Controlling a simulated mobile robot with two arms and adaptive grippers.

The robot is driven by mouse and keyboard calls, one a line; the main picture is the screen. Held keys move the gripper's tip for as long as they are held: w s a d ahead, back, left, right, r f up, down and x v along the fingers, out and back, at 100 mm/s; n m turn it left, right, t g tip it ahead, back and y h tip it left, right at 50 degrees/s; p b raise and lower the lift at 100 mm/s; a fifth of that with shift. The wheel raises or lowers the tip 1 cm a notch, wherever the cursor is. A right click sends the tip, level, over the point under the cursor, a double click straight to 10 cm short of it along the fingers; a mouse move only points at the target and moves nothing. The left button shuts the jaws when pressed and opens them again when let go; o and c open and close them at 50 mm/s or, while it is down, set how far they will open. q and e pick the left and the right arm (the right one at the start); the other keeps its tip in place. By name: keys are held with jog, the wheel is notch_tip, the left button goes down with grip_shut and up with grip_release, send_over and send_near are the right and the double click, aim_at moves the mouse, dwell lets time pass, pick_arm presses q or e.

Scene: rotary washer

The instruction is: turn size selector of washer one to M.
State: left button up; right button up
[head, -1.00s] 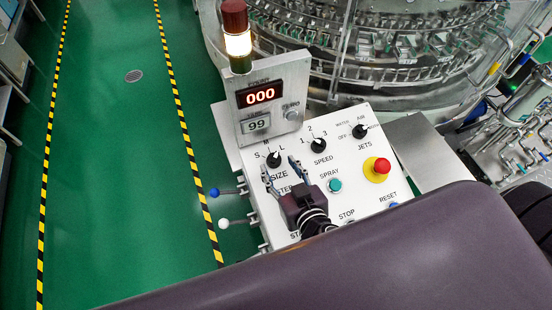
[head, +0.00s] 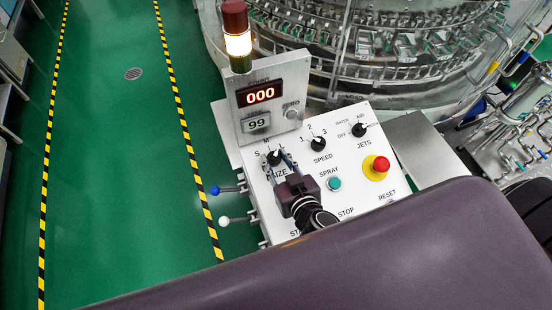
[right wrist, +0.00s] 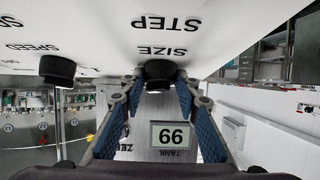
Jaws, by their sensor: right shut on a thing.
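The size selector (head: 273,157) is a small black knob on the white slanted panel, with the S and M marks beside it. My right gripper (head: 277,157) is at this knob, with one finger on each side of it and closed on it. In the right wrist view the knob (right wrist: 159,70) sits between the two fingertips, below the upside-down SIZE lettering. The fingers cover part of the knob and the L mark, so I cannot tell where its pointer stands. My left gripper is not in view.
The speed knob (head: 318,144), the jets knob (head: 360,130), the green spray button (head: 334,184) and a red emergency button (head: 381,164) share the panel. A display box (head: 268,98) reading 000 and 99 rises behind the selector. Two levers (head: 228,190) stick out at the left.

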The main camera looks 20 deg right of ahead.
jog(key=shift+d+r+n+y+p, duration=0.2)
jog(key=shift+n+y+p, duration=0.6)
jog(key=shift+n+y, duration=0.2)
jog(key=n+y+p, duration=0.1)
jog(key=n+g+y+p, duration=0.1)
jog(key=n+p, duration=0.1)
jog(key=shift+w+d+r+n+y, duration=0.2)
jog(key=shift+n+y, duration=0.1)
jog(key=shift+y, duration=0.1)
jog(key=shift+f+n+g+y+p, duration=0.1)
jog(key=shift+n+g+y+p, duration=0.65)
jog(key=shift+n+p, duration=0.45)
jog(key=shift+f+n+g+y+p, duration=0.1)
jog(key=shift+n+g+y+p, duration=0.5)
jog(key=shift+n, duration=0.3)
jog(key=shift+y, duration=0.25)
jog(key=o, duration=1.2)
jog(key=shift+f, duration=0.1)
jog(key=shift+c, duration=0.2)
